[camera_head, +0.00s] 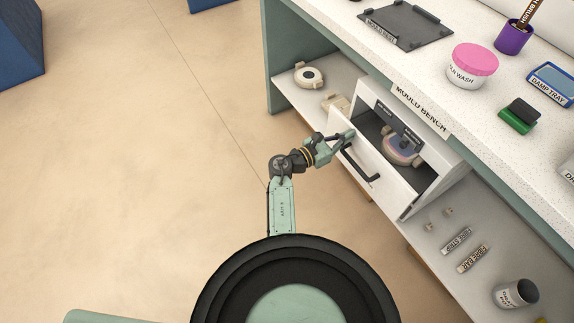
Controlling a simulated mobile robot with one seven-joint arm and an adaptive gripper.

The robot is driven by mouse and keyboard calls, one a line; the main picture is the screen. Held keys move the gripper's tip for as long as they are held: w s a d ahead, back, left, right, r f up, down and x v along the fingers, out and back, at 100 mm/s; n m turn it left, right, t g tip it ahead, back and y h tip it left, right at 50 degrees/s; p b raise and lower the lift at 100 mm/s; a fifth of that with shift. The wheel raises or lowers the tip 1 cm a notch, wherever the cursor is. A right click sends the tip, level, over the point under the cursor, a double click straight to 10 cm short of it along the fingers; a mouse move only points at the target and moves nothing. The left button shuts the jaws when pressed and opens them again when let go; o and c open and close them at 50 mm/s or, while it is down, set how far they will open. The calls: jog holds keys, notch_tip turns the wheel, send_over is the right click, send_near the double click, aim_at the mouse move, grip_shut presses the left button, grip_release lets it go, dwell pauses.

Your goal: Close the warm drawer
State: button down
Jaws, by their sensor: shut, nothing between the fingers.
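The warm drawer is a white box unit under the bench, and its white front panel (385,188) stands out from the housing, so it is open. A dark bar handle (358,166) is on the outer face. Behind the front I see a dark interior with a round pale item with a bluish top (403,148). My gripper (347,139) is shut and empty at the upper left part of the front panel, close to the handle's upper end. I cannot tell whether it touches the panel.
The mould bench (480,110) carries a pink-lidded tub (473,66), a purple cup (514,36), a dark plate (405,25) and a blue tray (551,84). The lower shelf (425,240) holds labelled bars and a grey can (514,293). The floor (150,150) at left is clear.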

jog(key=b+x, duration=0.1)
jog(key=x, duration=0.8)
jog(key=shift+b, duration=0.35)
jog(key=shift+w+d+r, duration=0.15)
jog(key=shift+r, duration=0.05)
jog(key=v, duration=1.2)
jog(key=shift+f, duration=0.2)
